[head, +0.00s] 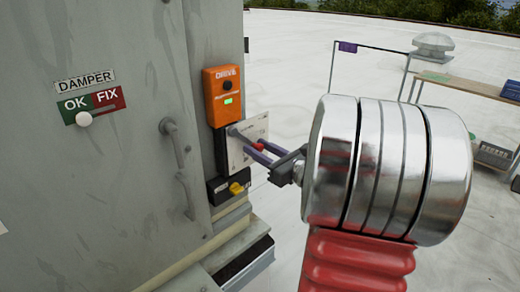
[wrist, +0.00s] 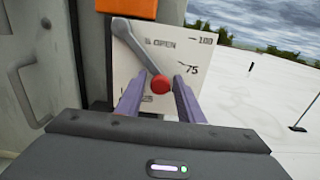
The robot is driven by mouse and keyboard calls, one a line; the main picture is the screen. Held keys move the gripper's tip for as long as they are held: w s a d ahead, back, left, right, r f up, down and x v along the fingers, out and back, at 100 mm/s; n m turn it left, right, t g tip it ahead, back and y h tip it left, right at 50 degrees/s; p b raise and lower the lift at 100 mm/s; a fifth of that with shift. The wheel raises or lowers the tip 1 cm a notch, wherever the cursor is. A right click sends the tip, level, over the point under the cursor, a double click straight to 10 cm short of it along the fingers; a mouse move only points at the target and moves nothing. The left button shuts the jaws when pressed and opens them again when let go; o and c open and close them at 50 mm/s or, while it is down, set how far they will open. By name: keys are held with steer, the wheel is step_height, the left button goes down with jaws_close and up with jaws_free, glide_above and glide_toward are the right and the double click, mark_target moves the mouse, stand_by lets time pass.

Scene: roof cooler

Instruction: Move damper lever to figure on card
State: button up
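The damper lever (wrist: 132,45) is a grey arm with a red knob (wrist: 160,84), in front of a pale scale plate (wrist: 205,25) marked "% OPEN", 100 and 75. It slants down to the right, its knob lower than the 75 mark. The head view shows my gripper (head: 258,147) at the plate (head: 240,150), with the red knob (head: 258,147) between the fingers. I see no card with a readable figure.
An orange drive box (head: 222,95) with a green light sits above the plate; a yellow knob (head: 237,188) is below. A DAMPER OK/FIX slider (head: 84,119) and door handles (head: 175,142) are on the grey cabinet. Open roof and a bench (head: 465,87) lie right.

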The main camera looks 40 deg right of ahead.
jaws_close()
steer(key=shift+d+r, duration=0.1)
steer(key=shift+d, duration=0.1)
stand_by(0.3)
